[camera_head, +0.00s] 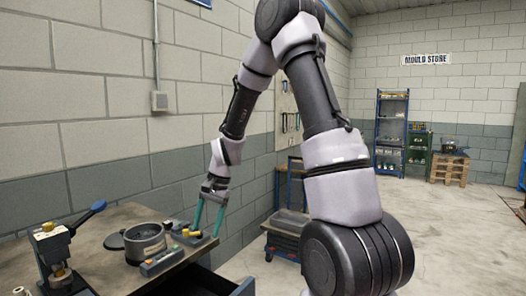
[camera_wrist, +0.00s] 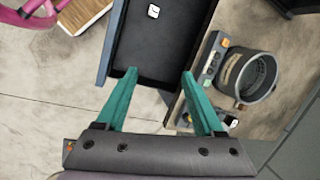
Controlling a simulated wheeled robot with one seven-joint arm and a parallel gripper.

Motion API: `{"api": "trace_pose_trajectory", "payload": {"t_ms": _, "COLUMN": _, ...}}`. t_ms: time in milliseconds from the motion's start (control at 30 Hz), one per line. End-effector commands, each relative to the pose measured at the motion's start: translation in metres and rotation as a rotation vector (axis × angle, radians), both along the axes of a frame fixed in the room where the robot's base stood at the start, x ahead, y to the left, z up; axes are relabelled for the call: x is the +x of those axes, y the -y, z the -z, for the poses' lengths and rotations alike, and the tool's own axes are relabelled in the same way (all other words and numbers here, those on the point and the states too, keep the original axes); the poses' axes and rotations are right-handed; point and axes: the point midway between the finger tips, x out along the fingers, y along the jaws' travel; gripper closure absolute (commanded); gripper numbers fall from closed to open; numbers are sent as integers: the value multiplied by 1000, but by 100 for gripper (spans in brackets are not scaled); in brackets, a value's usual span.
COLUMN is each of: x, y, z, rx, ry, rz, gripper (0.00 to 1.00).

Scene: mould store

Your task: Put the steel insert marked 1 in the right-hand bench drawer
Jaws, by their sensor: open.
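My gripper (camera_head: 207,229) is at the right end of the bench (camera_head: 108,222), pointing down. In the wrist view its teal fingers (camera_wrist: 155,75) are spread, with nothing between them. An open drawer (camera_wrist: 142,52) with a dark inside lies beyond the fingertips; it also shows below the bench in the head view (camera_head: 243,287). A small white piece (camera_wrist: 153,11) with a dark mark lies in the drawer. I cannot read the mark, nor tell if this is the steel insert. A small dark block with a white face (camera_wrist: 232,122) is beside the right finger on the bench.
On the bench stand a round metal pot (camera_head: 145,241), a control box with coloured buttons (camera_head: 161,261) and a lever press (camera_head: 56,250). The wall rises close behind the bench. A dark trolley (camera_head: 287,232) stands beyond. The floor at right (camera_head: 450,235) is clear.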

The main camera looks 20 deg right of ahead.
Motion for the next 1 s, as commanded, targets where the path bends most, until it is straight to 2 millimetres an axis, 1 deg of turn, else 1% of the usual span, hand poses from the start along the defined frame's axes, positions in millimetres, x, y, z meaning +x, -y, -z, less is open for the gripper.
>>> {"api": "trace_pose_trajectory", "payload": {"t_ms": 33, "x": -3, "y": 8, "z": -29, "rx": -15, "ry": 53, "rz": -19, "gripper": 30}}
{"api": "trace_pose_trajectory", "payload": {"t_ms": 133, "x": -15, "y": 23, "z": -74, "rx": -42, "ry": 140, "rz": -54, "gripper": 30}}
{"api": "trace_pose_trajectory", "payload": {"t_ms": 167, "x": -20, "y": 28, "z": -87, "rx": -50, "ry": 165, "rz": -66, "gripper": 30}}
{"api": "trace_pose_trajectory", "payload": {"t_ms": 200, "x": -26, "y": 34, "z": -104, "rx": -60, "ry": 198, "rz": -77, "gripper": 30}}
{"api": "trace_pose_trajectory", "payload": {"t_ms": 267, "x": -38, "y": 42, "z": -128, "rx": -77, "ry": 247, "rz": -97, "gripper": 30}}
{"api": "trace_pose_trajectory", "payload": {"t_ms": 300, "x": -46, "y": 47, "z": -144, "rx": -88, "ry": 280, "rz": -109, "gripper": 30}}
{"api": "trace_pose_trajectory", "payload": {"t_ms": 367, "x": -60, "y": 55, "z": -165, "rx": -104, "ry": 330, "rz": -126, "gripper": 30}}
{"api": "trace_pose_trajectory", "payload": {"t_ms": 400, "x": -70, "y": 60, "z": -179, "rx": -115, "ry": 362, "rz": -136, "gripper": 30}}
{"api": "trace_pose_trajectory", "payload": {"t_ms": 467, "x": -86, "y": 68, "z": -197, "rx": -129, "ry": 410, "rz": -150, "gripper": 30}}
{"api": "trace_pose_trajectory", "payload": {"t_ms": 500, "x": -97, "y": 72, "z": -209, "rx": -141, "ry": 443, "rz": -161, "gripper": 30}}
{"api": "trace_pose_trajectory", "payload": {"t_ms": 633, "x": -134, "y": 86, "z": -239, "rx": -169, "ry": 541, "rz": -190, "gripper": 30}}
{"api": "trace_pose_trajectory", "payload": {"t_ms": 700, "x": -151, "y": 92, "z": -249, "rx": -183, "ry": 584, "rz": -202, "gripper": 30}}
{"api": "trace_pose_trajectory", "payload": {"t_ms": 800, "x": -171, "y": 98, "z": -259, "rx": -195, "ry": 631, "rz": -215, "gripper": 30}}
{"api": "trace_pose_trajectory", "payload": {"t_ms": 900, "x": -183, "y": 102, "z": -264, "rx": -205, "ry": 660, "rz": -224, "gripper": 30}}
{"api": "trace_pose_trajectory", "payload": {"t_ms": 1000, "x": -188, "y": 103, "z": -265, "rx": -208, "ry": 670, "rz": -229, "gripper": 30}}
